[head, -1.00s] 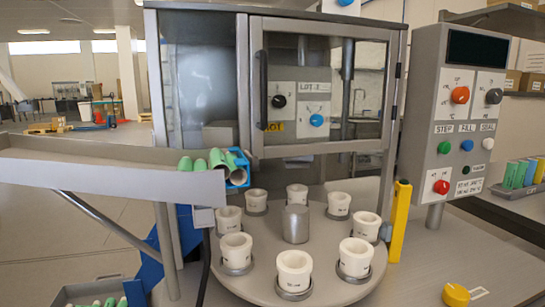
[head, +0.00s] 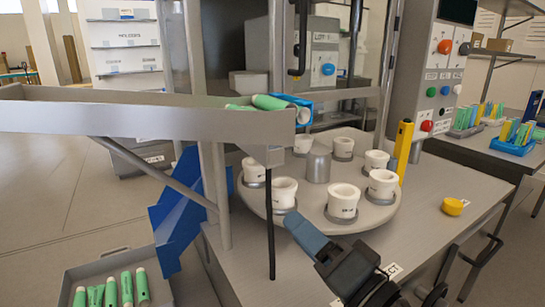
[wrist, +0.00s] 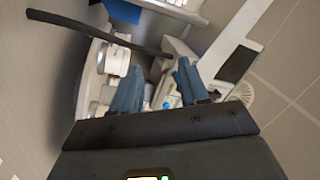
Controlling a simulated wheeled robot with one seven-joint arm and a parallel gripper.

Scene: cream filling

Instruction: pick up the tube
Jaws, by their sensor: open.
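Green tubes with pale ends lie in the raised sloping chute (head: 150,117); one tube (head: 268,102) shows at its right end by a blue holder (head: 300,108). Several more green tubes (head: 127,288) lie in a grey bin (head: 100,266) on the floor at lower left. My gripper (head: 292,220) is at lower centre in the head view, its blue-grey fingers beside the front cups of the carousel, below and right of the chute end. In the wrist view my gripper (wrist: 157,80) has its two fingers apart, with no tube seen between them.
A round carousel (head: 262,206) holds several white cups (head: 342,201). A thin black post (head: 270,225) stands under the chute end. A yellow post (head: 403,145), yellow knob (head: 452,206) and control panel (head: 436,75) stand to the right. Racks of tubes (head: 513,138) sit on the right-hand bench.

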